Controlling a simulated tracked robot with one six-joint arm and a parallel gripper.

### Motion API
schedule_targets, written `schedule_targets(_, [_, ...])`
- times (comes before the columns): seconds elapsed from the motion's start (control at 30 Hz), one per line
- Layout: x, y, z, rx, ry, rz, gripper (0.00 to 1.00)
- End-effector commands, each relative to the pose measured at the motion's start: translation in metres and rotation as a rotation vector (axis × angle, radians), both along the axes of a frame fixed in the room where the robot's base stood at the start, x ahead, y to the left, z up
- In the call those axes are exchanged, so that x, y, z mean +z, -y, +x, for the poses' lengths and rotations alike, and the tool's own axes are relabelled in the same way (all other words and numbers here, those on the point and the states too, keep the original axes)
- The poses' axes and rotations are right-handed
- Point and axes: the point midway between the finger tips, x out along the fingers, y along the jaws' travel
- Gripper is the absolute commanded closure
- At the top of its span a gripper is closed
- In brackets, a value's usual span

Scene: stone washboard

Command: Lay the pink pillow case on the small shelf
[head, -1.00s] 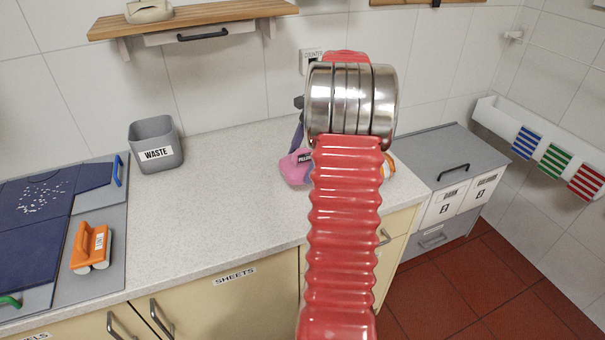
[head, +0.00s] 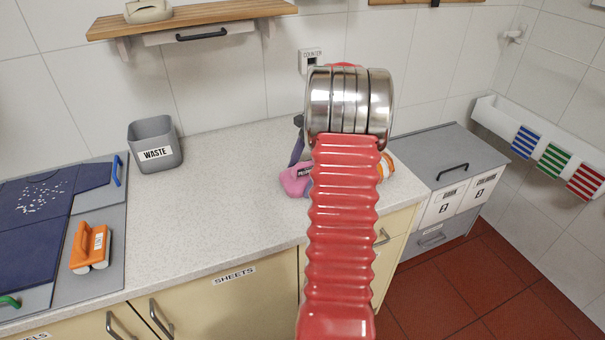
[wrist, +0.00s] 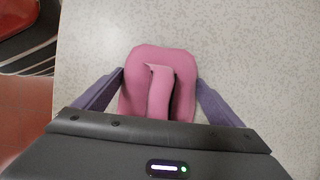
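My gripper (head: 299,152) is largely hidden behind my arm in the head view. The case is over the speckled counter; I cannot tell whether it touches it. A wooden wall shelf (head: 195,18) is at the top left; a beige item (head: 148,11) lies on it.
A grey WASTE bin (head: 155,144) stands at the counter's back. An orange-handled tool (head: 90,246) and a dark blue folding board (head: 35,225) are at left. A grey lidded unit (head: 440,152) is at right. The counter's middle (head: 220,190) is clear.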

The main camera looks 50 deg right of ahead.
Motion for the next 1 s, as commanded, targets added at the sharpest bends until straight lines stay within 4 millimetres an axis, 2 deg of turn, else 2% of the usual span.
schedule_targets(0.13, [0.0,0.0,0.0,0.0,0.0,0.0,0.0])
schedule_targets(0.37, [0.001,0.0,0.0,0.0,0.0,0.0,0.0])
schedule_targets(0.53, [0.008,0.003,-0.001,-0.001,0.001,-0.002,0.0])
schedule_targets(0.67, [0.022,0.008,-0.004,0.0,0.002,-0.003,0.0])
schedule_targets(1.0, [0.077,0.028,-0.014,0.0,0.002,-0.003,0.0])
